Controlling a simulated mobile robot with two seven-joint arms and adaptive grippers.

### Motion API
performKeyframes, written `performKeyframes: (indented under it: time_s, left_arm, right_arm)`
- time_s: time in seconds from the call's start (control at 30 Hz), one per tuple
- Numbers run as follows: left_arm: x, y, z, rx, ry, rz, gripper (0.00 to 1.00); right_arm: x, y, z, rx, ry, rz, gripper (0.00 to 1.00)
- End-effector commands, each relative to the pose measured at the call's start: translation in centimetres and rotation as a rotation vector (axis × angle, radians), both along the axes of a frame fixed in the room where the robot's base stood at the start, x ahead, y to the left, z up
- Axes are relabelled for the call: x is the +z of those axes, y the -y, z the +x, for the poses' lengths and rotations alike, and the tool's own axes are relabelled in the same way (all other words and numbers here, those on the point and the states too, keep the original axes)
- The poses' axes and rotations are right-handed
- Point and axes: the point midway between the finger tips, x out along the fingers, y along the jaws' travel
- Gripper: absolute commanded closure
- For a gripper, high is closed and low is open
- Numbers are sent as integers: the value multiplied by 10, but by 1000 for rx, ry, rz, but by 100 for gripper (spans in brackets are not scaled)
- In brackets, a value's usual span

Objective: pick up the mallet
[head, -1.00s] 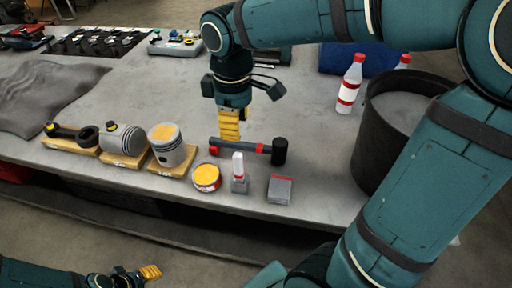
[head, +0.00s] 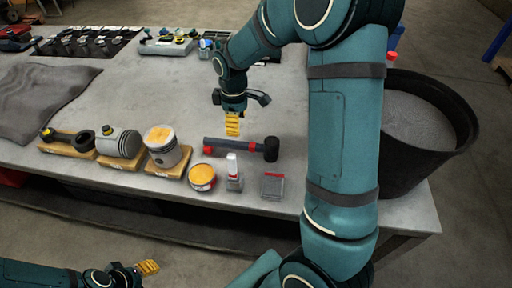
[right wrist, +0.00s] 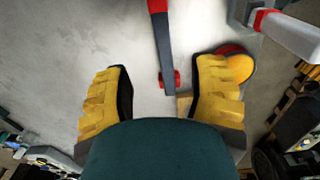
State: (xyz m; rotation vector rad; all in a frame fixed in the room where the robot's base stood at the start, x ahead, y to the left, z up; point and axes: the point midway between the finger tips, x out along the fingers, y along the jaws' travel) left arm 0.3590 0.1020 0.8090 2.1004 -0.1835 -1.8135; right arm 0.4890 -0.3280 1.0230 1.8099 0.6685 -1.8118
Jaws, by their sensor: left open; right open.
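The mallet (head: 228,145) lies on the grey table near its front edge. It has a dark handle with red bands and a black head at the right. My right gripper (head: 232,130) is just above and behind the handle, fingers pointing down. In the right wrist view, the right gripper (right wrist: 160,98) is open, its yellow fingers wide apart. The mallet's handle (right wrist: 163,42) shows there, its red-banded end near the gap between the fingers. The mallet head is out of that view. My left gripper (head: 148,267) is open and empty, low in front of the table.
A yellow-topped tin (head: 202,178), a white-capped bottle (head: 233,172) and a grey block (head: 272,187) stand in front of the mallet. Pistons (head: 163,148) on wooden blocks stand left. A black bucket (head: 430,150) stands right, partly behind my arm. The table's middle is clear.

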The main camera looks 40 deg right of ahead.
Motion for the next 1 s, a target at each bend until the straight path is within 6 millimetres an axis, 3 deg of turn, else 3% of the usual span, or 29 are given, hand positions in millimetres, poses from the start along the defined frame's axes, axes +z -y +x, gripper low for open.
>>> performKeyframes:
  time_s: [0.1,0.43,0.7,1.0]
  left_arm:
    - [-4,0,-1,-2,-2,0,53]
    - [-7,0,-3,-4,-6,-2,53]
    - [-14,1,-4,-8,-10,-2,53]
    - [-14,1,-5,-8,-11,-2,53]
  right_arm:
    - [-23,0,0,-1,-2,-1,43]
    - [-48,-3,1,0,-1,1,43]
    - [-85,-9,3,-1,-2,1,43]
    - [-91,-9,4,-1,1,0,43]
